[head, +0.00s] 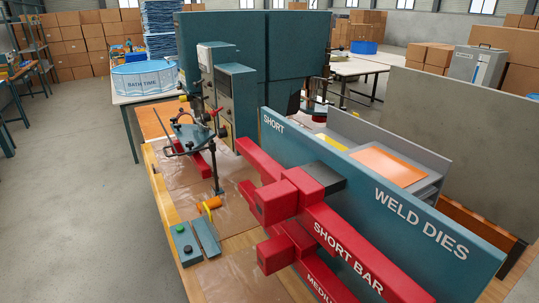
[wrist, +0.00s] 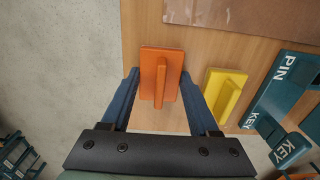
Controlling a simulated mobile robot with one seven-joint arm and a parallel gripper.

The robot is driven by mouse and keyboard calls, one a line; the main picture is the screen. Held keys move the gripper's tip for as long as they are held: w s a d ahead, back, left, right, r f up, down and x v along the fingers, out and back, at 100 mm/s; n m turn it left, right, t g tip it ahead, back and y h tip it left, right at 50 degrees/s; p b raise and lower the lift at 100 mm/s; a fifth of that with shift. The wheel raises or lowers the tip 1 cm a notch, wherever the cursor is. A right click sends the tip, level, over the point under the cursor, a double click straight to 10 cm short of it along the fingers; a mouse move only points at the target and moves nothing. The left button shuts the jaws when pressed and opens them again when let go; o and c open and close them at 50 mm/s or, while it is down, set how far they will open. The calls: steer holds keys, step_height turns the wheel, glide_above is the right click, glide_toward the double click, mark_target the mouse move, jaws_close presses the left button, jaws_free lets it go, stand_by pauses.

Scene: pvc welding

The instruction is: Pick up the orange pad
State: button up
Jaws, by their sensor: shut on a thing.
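The orange pad (wrist: 150,76) is a flat orange block with a raised rib along its middle, seen in the wrist view over a wooden surface. My gripper (wrist: 160,92) has its two blue fingers on the left and right of the pad, shut on it. I cannot tell whether the pad is resting on the wood or just above it. The head view does not show my gripper, and I cannot make out this pad there.
A yellow pad (wrist: 224,94) of similar shape lies close to the right finger. Teal blocks marked PIN and KEY (wrist: 284,88) are further right. Concrete floor (wrist: 60,70) lies left of the wood. The head view shows a teal WELD DIES rack (head: 350,185) with red bars (head: 345,245).

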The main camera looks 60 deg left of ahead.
step_height(320, 180, up, 10)
stand_by(0.6)
